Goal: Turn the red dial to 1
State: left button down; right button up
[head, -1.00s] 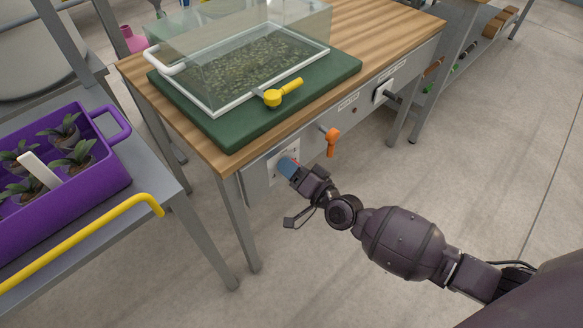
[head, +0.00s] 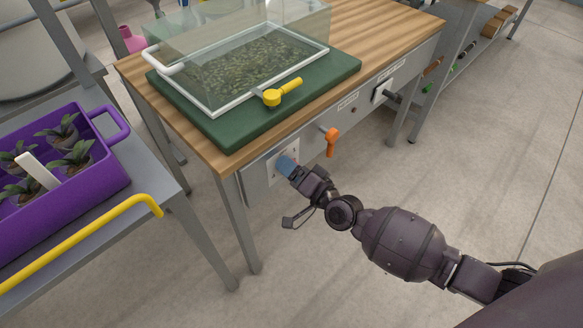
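A white dial plate (head: 293,151) is on the grey front panel of the wooden bench, near its left end. My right gripper (head: 287,167) is at this plate, with a blue piece at its tip against or just in front of it. I see no red dial clearly; the gripper covers the middle of the plate. The dial's setting cannot be read, and I cannot tell whether the fingers are closed on anything. My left gripper is not in view.
An orange lever (head: 332,141) sticks out just right of the plate. The bench (head: 215,157) holds a glass case on a green mat (head: 235,137). A purple crate (head: 95,187) stands left.

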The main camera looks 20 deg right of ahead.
jog(key=shift+s+d, duration=0.1)
pick_arm(q)
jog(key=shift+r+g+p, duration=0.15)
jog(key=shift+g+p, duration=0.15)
jog(key=shift+p, duration=0.35)
pick_arm(e)
jog(key=v, duration=1)
jog(key=shift+s, duration=0.3)
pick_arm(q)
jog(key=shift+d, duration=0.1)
pick_arm(e)
jog(key=shift+r, duration=0.1)
